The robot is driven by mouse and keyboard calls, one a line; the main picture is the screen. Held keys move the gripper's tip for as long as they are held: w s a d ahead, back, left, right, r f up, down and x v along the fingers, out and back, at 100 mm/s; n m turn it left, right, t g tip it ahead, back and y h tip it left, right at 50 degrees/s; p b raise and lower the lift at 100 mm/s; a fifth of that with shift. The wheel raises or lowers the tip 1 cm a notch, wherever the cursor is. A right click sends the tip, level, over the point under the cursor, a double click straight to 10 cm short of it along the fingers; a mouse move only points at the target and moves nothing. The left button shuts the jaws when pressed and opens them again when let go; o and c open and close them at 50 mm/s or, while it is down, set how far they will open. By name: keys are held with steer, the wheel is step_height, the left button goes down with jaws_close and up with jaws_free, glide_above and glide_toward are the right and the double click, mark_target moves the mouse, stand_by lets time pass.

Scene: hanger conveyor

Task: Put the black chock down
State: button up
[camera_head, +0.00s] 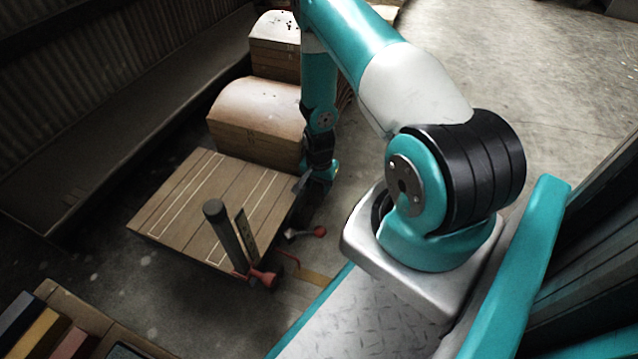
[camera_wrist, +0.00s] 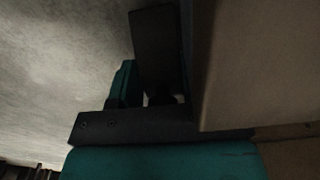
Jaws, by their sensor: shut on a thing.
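My gripper (camera_head: 318,178) is low beside the right corner of the wooden platform (camera_head: 175,212), and is shut on the black chock (camera_wrist: 157,45). In the wrist view the chock is a dark block sticking out past my gripper (camera_wrist: 150,98). In the head view the chock (camera_head: 301,184) is a small dark shape by the platform's corner, partly hidden by my gripper. A brown surface fills the right of the wrist view, close beside the chock. I cannot tell whether the chock touches the floor or the platform.
A brown rounded chest (camera_head: 258,118) stands behind the platform, with another (camera_head: 275,38) farther back. Colored blocks (camera_head: 42,330) lie at lower left. Floor (camera_head: 545,90) at upper right is clear.

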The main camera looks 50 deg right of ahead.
mark_target(319, 185)
steer(key=o, duration=1.1)
steer(key=shift+f, duration=0.1)
step_height(319, 185, up, 13)
steer(key=p, duration=0.8)
steer(key=shift+p, duration=0.35)
